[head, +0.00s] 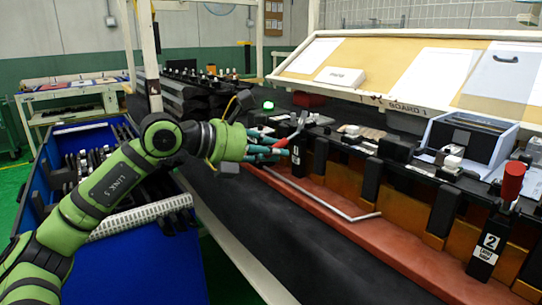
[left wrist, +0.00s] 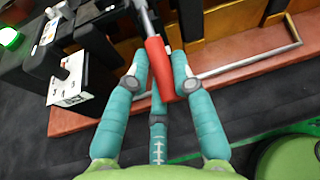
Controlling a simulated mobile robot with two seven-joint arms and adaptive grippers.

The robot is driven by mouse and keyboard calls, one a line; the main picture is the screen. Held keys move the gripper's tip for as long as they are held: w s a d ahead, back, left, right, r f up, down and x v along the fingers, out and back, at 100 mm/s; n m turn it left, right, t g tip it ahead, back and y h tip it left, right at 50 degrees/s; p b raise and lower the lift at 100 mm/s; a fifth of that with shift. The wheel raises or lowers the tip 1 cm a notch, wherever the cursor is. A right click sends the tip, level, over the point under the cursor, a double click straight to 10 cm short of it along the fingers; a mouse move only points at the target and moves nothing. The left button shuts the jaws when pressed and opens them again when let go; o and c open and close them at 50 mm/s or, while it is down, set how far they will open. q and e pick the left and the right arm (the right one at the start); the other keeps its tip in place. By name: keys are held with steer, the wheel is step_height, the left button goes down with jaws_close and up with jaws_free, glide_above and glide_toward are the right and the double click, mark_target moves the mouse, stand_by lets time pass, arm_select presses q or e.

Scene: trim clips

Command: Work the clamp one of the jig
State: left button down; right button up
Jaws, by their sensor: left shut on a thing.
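The red handle (head: 283,142) of a clamp lever, beside the black block marked 1 (head: 297,158), sits at my left gripper (head: 272,146). In the left wrist view the red handle (left wrist: 157,62) lies between the teal fingers of the left gripper (left wrist: 161,72), which is shut on it. The lever's metal arm (head: 299,123) slopes up from the handle in the head view. What the clamp's far end presses on is too small to tell. My right gripper is in neither view.
A second clamp with an upright red handle (head: 513,180) stands at the right above a block marked 2 (head: 487,243). A bent metal bar (head: 325,203) runs along the red ledge (head: 352,242). A blue bin (head: 150,270) with black parts stands at left.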

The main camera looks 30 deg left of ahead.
arm_select(q)
steer(key=shift+r, duration=0.1)
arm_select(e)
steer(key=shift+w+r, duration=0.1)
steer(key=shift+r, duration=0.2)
arm_select(q)
steer(key=c, duration=1)
jaws_free()
steer(key=shift+s, duration=0.1)
